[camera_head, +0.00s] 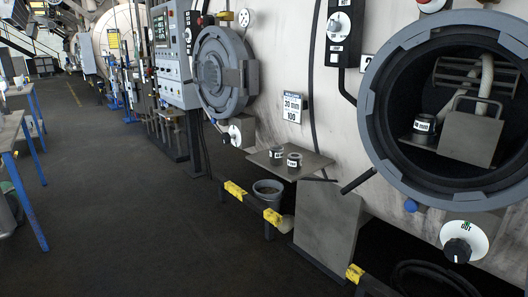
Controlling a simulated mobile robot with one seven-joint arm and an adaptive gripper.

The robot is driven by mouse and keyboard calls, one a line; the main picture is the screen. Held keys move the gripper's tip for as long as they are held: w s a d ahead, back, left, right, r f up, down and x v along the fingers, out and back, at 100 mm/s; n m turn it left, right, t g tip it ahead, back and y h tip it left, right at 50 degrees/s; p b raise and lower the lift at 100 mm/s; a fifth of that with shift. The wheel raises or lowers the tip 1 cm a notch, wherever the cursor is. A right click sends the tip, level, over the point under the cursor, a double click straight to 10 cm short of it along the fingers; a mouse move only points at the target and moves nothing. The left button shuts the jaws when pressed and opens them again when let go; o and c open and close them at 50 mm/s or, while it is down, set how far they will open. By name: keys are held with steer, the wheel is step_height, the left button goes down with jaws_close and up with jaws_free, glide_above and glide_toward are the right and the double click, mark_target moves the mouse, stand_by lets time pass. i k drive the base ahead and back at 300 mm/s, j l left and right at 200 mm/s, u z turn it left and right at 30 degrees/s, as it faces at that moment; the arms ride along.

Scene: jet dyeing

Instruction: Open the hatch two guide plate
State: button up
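A large round hatch opening (378,110) with a thick grey rim stands open at the right. A partly cut-off number plate, perhaps a "2", is on the wall beside it. Inside the dark opening, a flat grey metal plate (468,140) with a bar handle along its top stands tilted in front of a curved pale pipe (487,80). It looks like the guide plate. A black ring with a white label (423,126) sits to its left, inside the opening. A slatted grey frame (460,72) is behind. My gripper is not in view.
A small shelf (258,157) left of the hatch holds two black labelled rings (294,161). Below are a grey panel (328,235), a bucket (268,190) and a yellow-marked rail (240,193). The dark floor (120,200) is clear.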

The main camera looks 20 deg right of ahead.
mark_target(471, 139)
steer(key=i+j+z, duration=0.1)
steer(key=z, duration=0.35)
steer(key=i+j+z, duration=0.2)
steer(key=z, duration=0.2)
steer(key=i+j+z, duration=0.25)
steer(key=z, duration=0.2)
steer(key=i+j+z, duration=0.15)
steer(key=i+z, duration=0.3)
steer(key=i+j+z, duration=0.2)
steer(key=z, duration=0.2)
steer(key=i+z, duration=0.1)
